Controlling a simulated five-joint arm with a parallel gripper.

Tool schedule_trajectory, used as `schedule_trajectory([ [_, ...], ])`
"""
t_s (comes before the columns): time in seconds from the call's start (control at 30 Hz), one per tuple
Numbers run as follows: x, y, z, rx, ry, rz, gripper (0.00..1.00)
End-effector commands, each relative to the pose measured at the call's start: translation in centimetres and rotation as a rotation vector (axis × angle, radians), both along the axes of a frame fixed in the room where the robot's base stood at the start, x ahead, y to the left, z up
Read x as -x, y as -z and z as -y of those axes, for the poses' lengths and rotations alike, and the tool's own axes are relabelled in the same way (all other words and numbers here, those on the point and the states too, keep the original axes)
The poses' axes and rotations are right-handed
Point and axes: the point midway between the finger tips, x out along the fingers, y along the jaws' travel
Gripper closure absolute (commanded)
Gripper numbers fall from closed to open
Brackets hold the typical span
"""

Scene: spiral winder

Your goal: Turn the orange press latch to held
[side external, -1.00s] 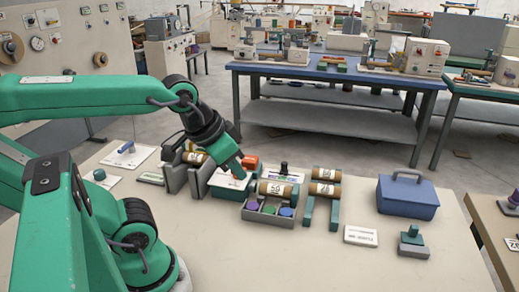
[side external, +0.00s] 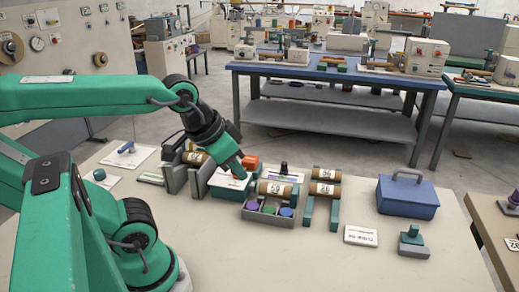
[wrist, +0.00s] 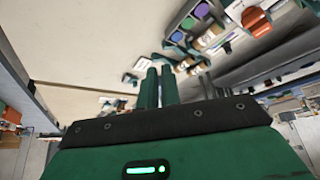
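The orange press latch (side external: 250,162) sits behind the white and green tray at the middle of the bench, partly hidden by my gripper in the side view. In the wrist view an orange rounded part (wrist: 256,21) shows at the upper right, beyond and apart from my fingers. My gripper (side external: 241,172) points down and right, in front of the orange part in the side view; whether they touch cannot be told there. In the wrist view its two green fingers (wrist: 159,72) lie close side by side with nothing visible between them.
Cardboard tubes (side external: 278,188) rest on supports right of my gripper, above a grey compartment box (side external: 268,219) with coloured pieces. A blue case (side external: 407,198), a white card (side external: 361,236) and a small green-topped block (side external: 413,240) stand farther right. The bench front is clear.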

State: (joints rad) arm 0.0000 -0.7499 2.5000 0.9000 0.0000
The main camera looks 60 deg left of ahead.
Motion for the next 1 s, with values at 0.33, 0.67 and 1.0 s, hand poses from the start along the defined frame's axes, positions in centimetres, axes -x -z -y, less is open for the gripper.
schedule_trajectory([
  [0.33,-1.3,-0.2,-1.1,-0.045,0.042,-0.040,0.64],
  [0.67,-5.1,0.1,-5.3,-0.154,0.199,-0.168,0.64],
  [1.0,-8.8,2.0,-11.5,-0.216,0.401,-0.310,0.64],
])
